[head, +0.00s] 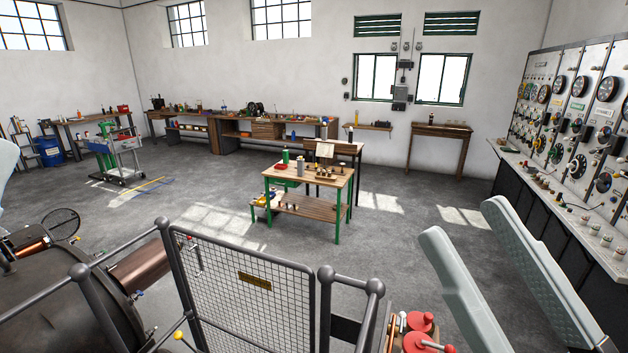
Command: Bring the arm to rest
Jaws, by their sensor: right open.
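My right gripper (465,219) is at the lower right of the head view, with its two pale grey fingers pointing up and to the left. The fingers are apart, and nothing shows between them but the grey floor. The rest of my right arm is cut off by the bottom edge. A pale sliver at the left edge looks like part of my left arm; no left gripper shows.
A mesh gate (245,290) with grey rails stands close in front. Red-handled items (420,335) lie at the bottom, left of the right gripper. A switchboard (570,120) lines the right wall. A green-legged table (310,180) stands mid-floor, with open floor around it.

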